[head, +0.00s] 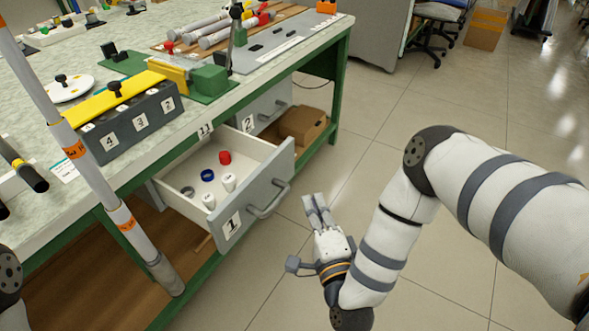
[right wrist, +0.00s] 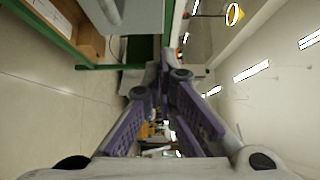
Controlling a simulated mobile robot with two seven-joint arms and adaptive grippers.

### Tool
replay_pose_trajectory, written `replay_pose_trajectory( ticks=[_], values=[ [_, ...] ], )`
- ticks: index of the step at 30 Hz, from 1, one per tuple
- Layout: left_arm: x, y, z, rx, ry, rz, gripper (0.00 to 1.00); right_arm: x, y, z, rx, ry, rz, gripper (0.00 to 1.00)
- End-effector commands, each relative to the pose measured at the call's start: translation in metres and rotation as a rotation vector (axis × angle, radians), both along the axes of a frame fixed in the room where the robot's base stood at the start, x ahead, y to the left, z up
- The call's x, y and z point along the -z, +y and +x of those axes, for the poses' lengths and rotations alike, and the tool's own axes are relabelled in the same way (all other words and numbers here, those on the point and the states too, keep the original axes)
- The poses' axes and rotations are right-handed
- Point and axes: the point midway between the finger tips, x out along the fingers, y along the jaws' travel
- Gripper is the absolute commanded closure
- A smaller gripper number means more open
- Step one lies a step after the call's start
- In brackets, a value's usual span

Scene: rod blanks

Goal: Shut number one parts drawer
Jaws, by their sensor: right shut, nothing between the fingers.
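The number one parts drawer (head: 254,207) is pulled open from under the workbench. Its grey front bears a "1" label and a bar handle (head: 269,199). Inside lie a red cap, a blue ring, a grey ring and white pieces. My right gripper (head: 317,205) is shut and empty, to the right of the drawer front and apart from the handle. Its fingers also show in the right wrist view (right wrist: 165,75). My left gripper is not in view; only a bit of my left arm shows at the left edge.
The number two drawer (head: 262,106) is behind, with a cardboard box (head: 303,125) on the shelf below. The green bench leg (head: 341,85) stands at the right. A pole (head: 100,185) crosses the left side.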

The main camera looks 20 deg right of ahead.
Motion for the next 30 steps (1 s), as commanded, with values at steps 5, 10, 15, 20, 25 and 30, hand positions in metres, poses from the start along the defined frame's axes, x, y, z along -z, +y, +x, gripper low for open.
replay_pose_trajectory(
  ticks=[5,10,15,20,25,30],
  values=[
    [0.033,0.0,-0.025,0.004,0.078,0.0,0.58,0.01,-0.002,0.02,-0.004,0.009,-0.006,1.0],
    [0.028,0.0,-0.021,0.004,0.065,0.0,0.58,0.0,-0.008,0.06,-0.001,0.0,-0.007,1.0],
    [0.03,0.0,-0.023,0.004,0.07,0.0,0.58,0.0,-0.012,0.096,-0.001,0.002,-0.008,1.0],
    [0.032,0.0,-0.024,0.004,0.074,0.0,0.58,0.001,0.006,0.115,-0.005,0.005,-0.006,1.0],
    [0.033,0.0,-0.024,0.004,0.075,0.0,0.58,0.001,0.013,0.124,-0.003,0.007,-0.007,1.0],
    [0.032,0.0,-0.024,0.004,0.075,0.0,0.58,0.0,0.013,0.125,-0.003,0.007,-0.007,1.0]
  ],
)
